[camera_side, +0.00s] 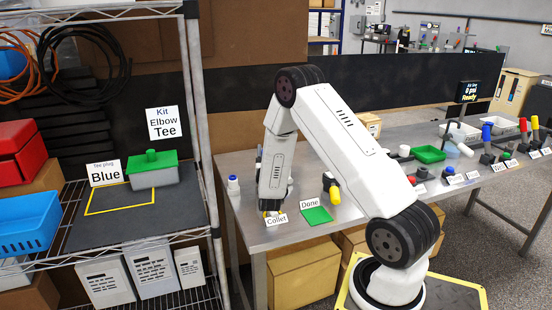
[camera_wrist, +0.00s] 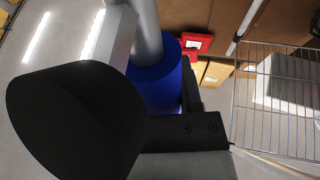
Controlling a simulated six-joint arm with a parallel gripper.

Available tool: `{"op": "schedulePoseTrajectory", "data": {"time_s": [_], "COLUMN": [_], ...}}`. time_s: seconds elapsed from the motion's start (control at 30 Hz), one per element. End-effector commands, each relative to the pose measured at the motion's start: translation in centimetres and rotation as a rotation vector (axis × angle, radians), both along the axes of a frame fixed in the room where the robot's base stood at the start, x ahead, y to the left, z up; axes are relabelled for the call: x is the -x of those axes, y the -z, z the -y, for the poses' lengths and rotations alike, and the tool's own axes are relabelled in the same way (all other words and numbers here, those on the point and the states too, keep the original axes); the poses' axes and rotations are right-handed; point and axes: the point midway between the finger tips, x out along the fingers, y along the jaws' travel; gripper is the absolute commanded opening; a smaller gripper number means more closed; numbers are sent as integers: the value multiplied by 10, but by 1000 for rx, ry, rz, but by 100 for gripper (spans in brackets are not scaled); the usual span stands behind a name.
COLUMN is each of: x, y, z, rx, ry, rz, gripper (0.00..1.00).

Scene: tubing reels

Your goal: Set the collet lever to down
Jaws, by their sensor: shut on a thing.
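My gripper (camera_side: 270,208) points down at the left end of the metal table, just behind the white Collet label (camera_side: 276,220). It is shut on the collet lever, which it mostly hides in the side view. In the wrist view, the collet lever shows as a blue grip (camera_wrist: 155,85) on a silver rod, close beside a large black rounded part at the left. I cannot tell from these views whether the lever is up or down.
A green square (camera_side: 318,215) with a Done label lies right of the gripper. A yellow-handled fitting (camera_side: 334,194) stands behind it. A wire shelf (camera_side: 190,130) rises close by on the left.

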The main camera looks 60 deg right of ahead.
Motion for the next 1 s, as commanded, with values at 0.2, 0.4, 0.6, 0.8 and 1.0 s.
{"op": "schedulePoseTrajectory", "data": {"time_s": [0.2, 0.4, 0.6, 0.8, 1.0], "x": [0, 0, 2, 9, 21], "y": [0, 0, 2, 9, 19], "z": [0, 0, -4, -18, -40], "rx": [-2, -2, -2, -3, -4], "ry": [0, 0, -1, -2, -3], "rz": [0, -1, -2, -4, -5], "gripper": [81, 81, 81, 81, 81]}}
